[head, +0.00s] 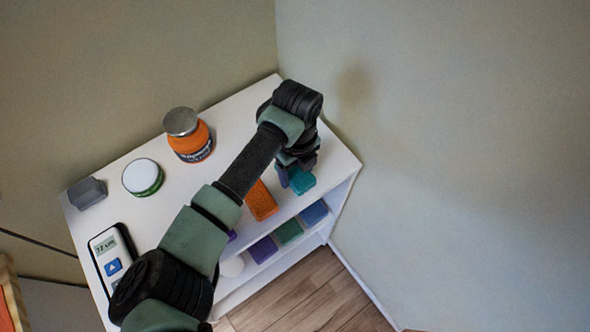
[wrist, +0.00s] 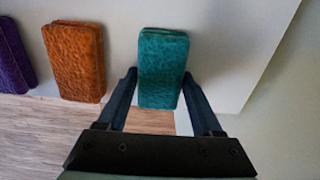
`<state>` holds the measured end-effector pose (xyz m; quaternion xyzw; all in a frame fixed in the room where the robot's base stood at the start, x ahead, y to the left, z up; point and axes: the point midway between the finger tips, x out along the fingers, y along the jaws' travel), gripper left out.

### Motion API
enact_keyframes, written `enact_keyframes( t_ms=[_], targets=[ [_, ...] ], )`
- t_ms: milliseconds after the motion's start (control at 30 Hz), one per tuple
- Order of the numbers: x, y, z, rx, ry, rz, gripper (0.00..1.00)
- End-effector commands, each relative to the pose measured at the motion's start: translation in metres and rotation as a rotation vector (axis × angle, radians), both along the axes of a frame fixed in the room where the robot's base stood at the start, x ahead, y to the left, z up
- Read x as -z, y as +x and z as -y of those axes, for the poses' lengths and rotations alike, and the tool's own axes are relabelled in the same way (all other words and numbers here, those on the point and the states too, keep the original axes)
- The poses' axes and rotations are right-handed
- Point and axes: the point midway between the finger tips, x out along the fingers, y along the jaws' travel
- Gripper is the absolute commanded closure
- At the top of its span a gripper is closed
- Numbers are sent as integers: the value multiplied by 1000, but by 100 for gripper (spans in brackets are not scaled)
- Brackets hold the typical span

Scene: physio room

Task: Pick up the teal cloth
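The teal cloth (wrist: 162,62) is a folded, textured block lying on the white shelf top near its front right edge. It also shows in the head view (head: 302,181), partly hidden by my gripper (head: 291,176). In the wrist view my gripper (wrist: 159,76) is open, with one finger on each side of the cloth's near end. The left finger is very close to the cloth; a small gap shows on the right. I cannot tell whether either finger touches it or how high the fingertips are.
An orange cloth (wrist: 74,62) and a purple cloth (wrist: 12,58) lie to the left. An orange jar (head: 191,143), white-lidded tub (head: 143,177), grey block (head: 87,193) and handheld device (head: 112,256) stand further left. The wall (head: 450,150) is close on the right.

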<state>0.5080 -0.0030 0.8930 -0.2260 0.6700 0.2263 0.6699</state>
Motion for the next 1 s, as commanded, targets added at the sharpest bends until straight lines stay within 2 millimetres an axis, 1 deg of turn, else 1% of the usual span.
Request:
enact_keyframes(
  t_ms=[33, 167, 200, 233, 433, 533, 667, 800, 900, 1000],
  targets=[
    [0, 0, 0, 0, -1, 1, 56],
    [0, 0, 0, 0, -1, 1, 79],
    [0, 0, 0, 0, -1, 1, 86],
    [0, 0, 0, 0, 0, 1, 88],
    [-1, 0, 0, 0, 0, 1, 88],
    [-9, 1, -1, 0, 0, 4, 88],
    [-31, 2, -1, 0, 0, 6, 88],
    [-60, 2, -1, 1, 1, 6, 88],
    [-78, 1, -1, 1, 1, 4, 88],
    [-91, 1, -1, 0, 1, 3, 88]
  ],
)
